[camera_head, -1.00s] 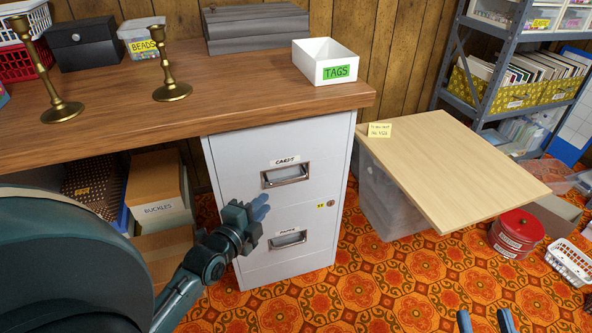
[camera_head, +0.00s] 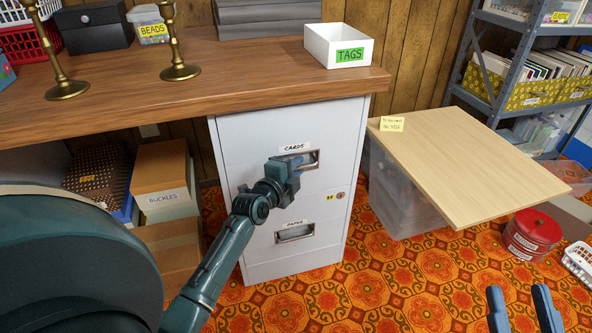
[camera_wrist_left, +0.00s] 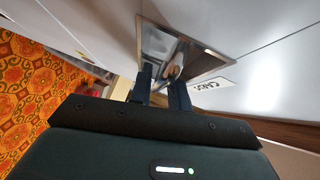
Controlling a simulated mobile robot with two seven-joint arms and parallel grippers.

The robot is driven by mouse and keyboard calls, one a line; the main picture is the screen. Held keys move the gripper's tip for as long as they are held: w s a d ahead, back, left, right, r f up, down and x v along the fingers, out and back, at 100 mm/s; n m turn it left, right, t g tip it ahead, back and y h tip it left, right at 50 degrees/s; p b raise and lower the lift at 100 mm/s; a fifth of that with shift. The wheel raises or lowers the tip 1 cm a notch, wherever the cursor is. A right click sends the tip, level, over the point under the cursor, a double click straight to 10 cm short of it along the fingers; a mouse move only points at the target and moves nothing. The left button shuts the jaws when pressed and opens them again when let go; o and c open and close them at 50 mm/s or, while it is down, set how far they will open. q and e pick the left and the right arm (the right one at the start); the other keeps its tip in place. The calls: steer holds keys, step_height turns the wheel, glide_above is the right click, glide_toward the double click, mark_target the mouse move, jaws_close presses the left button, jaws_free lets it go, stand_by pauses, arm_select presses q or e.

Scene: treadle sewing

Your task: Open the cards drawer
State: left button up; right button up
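The cards drawer (camera_head: 255,142) is the upper drawer of a white two-drawer cabinet under the wooden desk, and its front sits flush. It has a "CARDS" label and a metal recessed handle (camera_head: 311,160). My left gripper (camera_head: 296,164) is in front of this handle and covers its left part. In the left wrist view, the two dark fingers (camera_wrist_left: 162,84) are apart, with their tips at the metal handle (camera_wrist_left: 180,52). Whether they touch it I cannot tell. My right gripper (camera_head: 522,300) shows at the bottom right with its two fingers apart, empty, away from the cabinet.
The paper drawer (camera_head: 260,240) is below, with a keyhole (camera_head: 340,195) between the drawers. A white "TAGS" box (camera_head: 338,58) stands on the desk. A pale board (camera_head: 460,165) juts out right of the cabinet over a clear bin (camera_head: 400,200). Patterned carpet in front is open.

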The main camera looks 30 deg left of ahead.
arm_select(q)
jaws_close()
steer(key=shift+s+d, duration=0.1)
stand_by(0.5)
